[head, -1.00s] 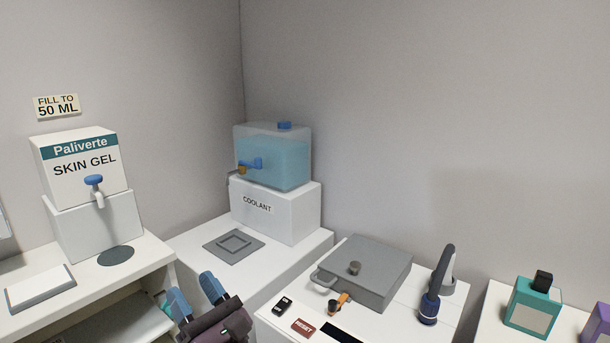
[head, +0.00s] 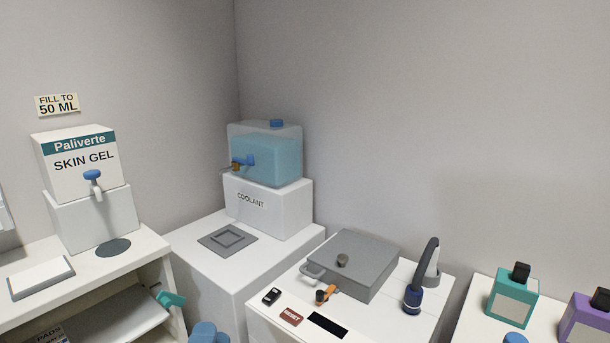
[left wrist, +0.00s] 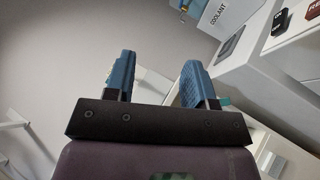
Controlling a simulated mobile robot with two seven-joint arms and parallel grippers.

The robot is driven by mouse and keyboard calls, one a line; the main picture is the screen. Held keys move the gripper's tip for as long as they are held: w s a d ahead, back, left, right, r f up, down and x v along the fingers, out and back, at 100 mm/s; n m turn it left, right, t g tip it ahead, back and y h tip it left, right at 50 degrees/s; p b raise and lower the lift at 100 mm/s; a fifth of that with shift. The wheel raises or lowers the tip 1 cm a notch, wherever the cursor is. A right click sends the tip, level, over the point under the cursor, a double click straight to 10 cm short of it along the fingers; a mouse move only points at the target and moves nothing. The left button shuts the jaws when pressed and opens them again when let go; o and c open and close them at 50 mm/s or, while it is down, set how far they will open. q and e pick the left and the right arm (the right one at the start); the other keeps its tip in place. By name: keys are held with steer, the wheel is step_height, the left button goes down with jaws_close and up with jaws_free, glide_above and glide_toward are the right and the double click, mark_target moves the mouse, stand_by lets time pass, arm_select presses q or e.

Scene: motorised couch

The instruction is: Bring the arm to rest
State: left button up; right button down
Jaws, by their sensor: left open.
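My left gripper (head: 208,333) shows only as blue fingertips at the bottom edge of the head view, in front of the gap between the shelf unit and the coolant counter. In the left wrist view the left gripper (left wrist: 157,76) has its two blue fingers well apart, with nothing between them. The rest of the left arm is out of the head view. My right gripper is not recognisable in either view.
A shelf unit (head: 100,277) with a teal clip-like part (head: 172,299) stands left. The coolant tank (head: 266,155) stands behind. The grey lidded box (head: 352,262) and dark-blue handpiece (head: 413,298) are right. Teal (head: 511,307) and purple (head: 588,322) bottles stand far right.

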arm_select(q)
steer(key=s+a+f+m+g+h, duration=0.3)
steer(key=s+f+m+g, duration=0.9)
steer(key=s+f+m, duration=0.3)
steer(key=s+a+f+m+g+y, duration=0.25)
steer(key=s+a+g, duration=0.3)
steer(key=s, duration=0.55)
steer(key=s+a+f+m+g+y, duration=0.25)
steer(key=s+a+g, duration=0.3)
steer(key=s, duration=0.45)
steer(key=w+d+f+m+t+h+b, duration=0.2)
steer(key=w+d+f+t+b, duration=0.1)
steer(key=w+f+t+b, duration=0.9)
arm_select(e)
step_height(320, 180, down, 6)
steer(key=r+n+p, duration=0.1)
steer(key=n+p, duration=0.1)
arm_select(q)
step_height(320, 180, up, 13)
steer(key=a+n+g+y+p, duration=0.1)
steer(key=n+p, duration=0.1)
steer(key=p, duration=1.4)
steer(key=shift+a+f+p, duration=0.2)
steer(key=shift+a+p, duration=0.05)
steer(key=shift+p, duration=0.15)
arm_select(e)
step_height(320, 180, up, 11)
steer(key=m, duration=0.2)
steer(key=shift+d+t, duration=0.25)
steer(key=shift+t, duration=0.15)
